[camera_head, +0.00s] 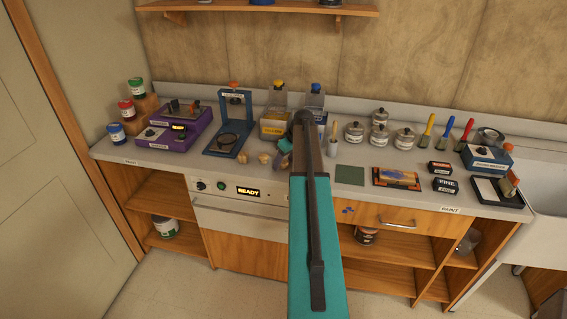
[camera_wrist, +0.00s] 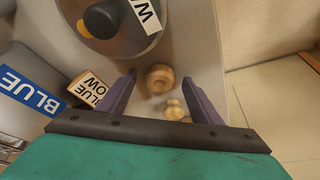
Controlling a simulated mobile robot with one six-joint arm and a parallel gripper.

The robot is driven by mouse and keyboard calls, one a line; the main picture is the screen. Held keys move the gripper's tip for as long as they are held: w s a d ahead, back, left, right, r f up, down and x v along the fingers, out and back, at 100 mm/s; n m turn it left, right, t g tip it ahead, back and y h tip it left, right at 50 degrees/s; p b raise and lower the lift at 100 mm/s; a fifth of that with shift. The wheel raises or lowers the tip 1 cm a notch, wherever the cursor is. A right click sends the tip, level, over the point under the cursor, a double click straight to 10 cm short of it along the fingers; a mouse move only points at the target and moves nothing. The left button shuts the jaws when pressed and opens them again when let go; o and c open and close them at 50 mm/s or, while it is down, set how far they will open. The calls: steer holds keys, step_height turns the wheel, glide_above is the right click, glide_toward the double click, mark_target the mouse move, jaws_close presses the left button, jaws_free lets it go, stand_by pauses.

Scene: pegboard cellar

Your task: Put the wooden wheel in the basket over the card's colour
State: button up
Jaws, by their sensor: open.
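In the wrist view a round wooden piece with a dark centre, which looks like the wooden wheel (camera_wrist: 160,78), lies between the open purple fingers of my gripper (camera_wrist: 159,74). A smaller knobbed wooden piece (camera_wrist: 175,109) lies near the right finger. A blue label (camera_wrist: 28,91) reads BLUE, and a wooden block (camera_wrist: 88,89) carries text ending in "OW" and "BLUE". In the head view small wooden pieces (camera_head: 264,159) lie by my gripper (camera_head: 283,161); which is the wheel is unclear. Containers with a yellow top (camera_head: 278,84) and blue top (camera_head: 316,87) stand behind.
A clear round vessel with a dark knob (camera_wrist: 100,20) is close to my left finger. A blue stand (camera_head: 235,115) and purple device (camera_head: 177,130) stand left on the counter. Metal jars (camera_head: 379,136) and a green square (camera_head: 349,175) are right of my arm.

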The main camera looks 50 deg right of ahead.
mark_target(285, 163)
steer(key=shift+c, duration=0.3)
steer(key=c, duration=1.2)
steer(key=shift+o, duration=0.2)
steer(key=shift+r, duration=0.1)
steer(key=shift+r+b, duration=1.05)
steer(key=shift+r, duration=0.6)
steer(key=s+a+r+b, duration=0.1)
steer(key=s+a+b, duration=0.3)
steer(key=s+a, duration=0.6)
steer(key=shift+s+a+r, duration=0.25)
steer(key=shift+s+a, duration=0.05)
steer(key=shift+s, duration=0.7)
